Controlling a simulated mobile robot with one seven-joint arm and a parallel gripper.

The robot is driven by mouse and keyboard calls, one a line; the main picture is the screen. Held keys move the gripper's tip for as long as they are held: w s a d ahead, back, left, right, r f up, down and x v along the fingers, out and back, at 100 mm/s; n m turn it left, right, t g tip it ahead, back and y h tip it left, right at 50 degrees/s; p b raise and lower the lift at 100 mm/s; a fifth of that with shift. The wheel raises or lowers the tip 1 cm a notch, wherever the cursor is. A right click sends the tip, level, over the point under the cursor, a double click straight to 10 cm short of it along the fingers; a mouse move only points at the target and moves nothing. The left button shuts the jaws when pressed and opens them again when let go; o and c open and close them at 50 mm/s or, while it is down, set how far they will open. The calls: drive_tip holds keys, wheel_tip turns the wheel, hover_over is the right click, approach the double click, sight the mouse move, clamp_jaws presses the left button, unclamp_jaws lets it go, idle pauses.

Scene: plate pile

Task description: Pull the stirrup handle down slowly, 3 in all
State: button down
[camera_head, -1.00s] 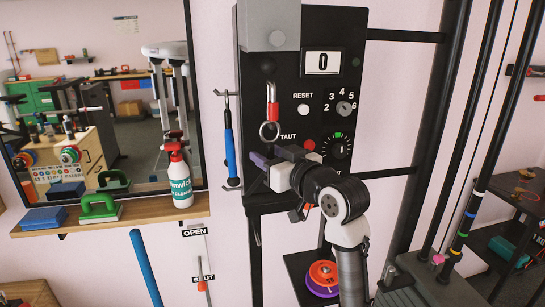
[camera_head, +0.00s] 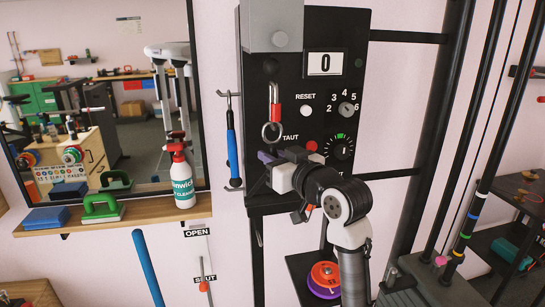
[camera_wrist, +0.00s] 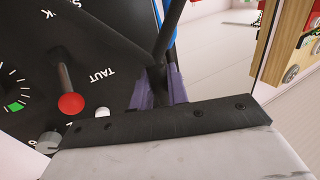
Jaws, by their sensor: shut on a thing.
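Dark straps or sides run up from the fingers. In the head view the handle is hard to tell from the black panel and is partly hidden by the gripper. The counter (camera_head: 325,63) on the panel reads 0.
The panel carries a red TAUT knob (camera_head: 311,146), a white RESET button (camera_head: 306,110) and dials. A blue-handled tool (camera_head: 232,145) hangs just left of it. A spray bottle (camera_head: 181,180) and a green-handled block (camera_head: 102,208) stand on the wooden shelf. Black posts rise at the right.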

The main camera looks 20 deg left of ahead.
sight(274, 195)
drive_tip(key=shift+f, duration=0.1)
drive_tip(key=shift+f+b, duration=0.9)
drive_tip(key=shift+f, duration=0.25)
drive_tip(key=shift+f+b, duration=0.9)
drive_tip(key=shift+f, duration=0.3)
drive_tip(key=shift+f+b, duration=0.85)
drive_tip(key=shift+f, duration=0.4)
drive_tip(key=shift+f+b, duration=0.9)
drive_tip(key=shift+f, duration=0.2)
